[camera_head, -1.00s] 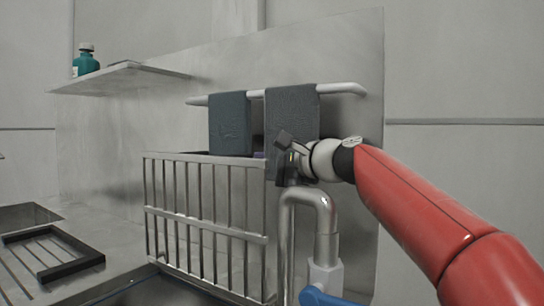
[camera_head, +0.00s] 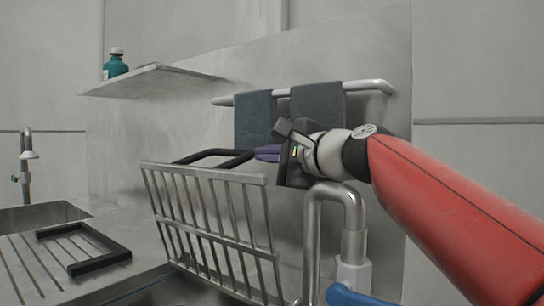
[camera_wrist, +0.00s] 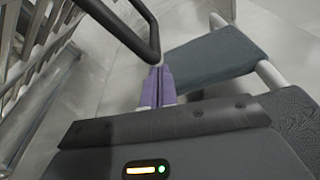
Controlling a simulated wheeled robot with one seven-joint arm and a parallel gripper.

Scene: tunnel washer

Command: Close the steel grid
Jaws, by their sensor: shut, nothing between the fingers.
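The steel grid (camera_head: 212,220) is a frame of metal bars at the counter, tilted with its top edge leaning out from the wall. A black bar (camera_head: 236,158) rises behind its top edge; it also shows in the wrist view (camera_wrist: 130,36). My gripper (camera_head: 266,153) is behind the grid's top right corner, its purple fingers pointing left at the black bar's end. In the wrist view its fingers (camera_wrist: 158,80) are shut with nothing between them, close to the bar's bend. I cannot tell whether they touch it. Grid bars show at the wrist view's left.
A metal pipe (camera_head: 311,235) stands right of the grid, below my gripper. Two grey towels (camera_head: 318,103) hang on a wall rail (camera_head: 367,87) behind. A shelf (camera_head: 150,80) holds a teal bottle (camera_head: 115,67). A black frame (camera_head: 102,262) lies on the ribbed counter at left.

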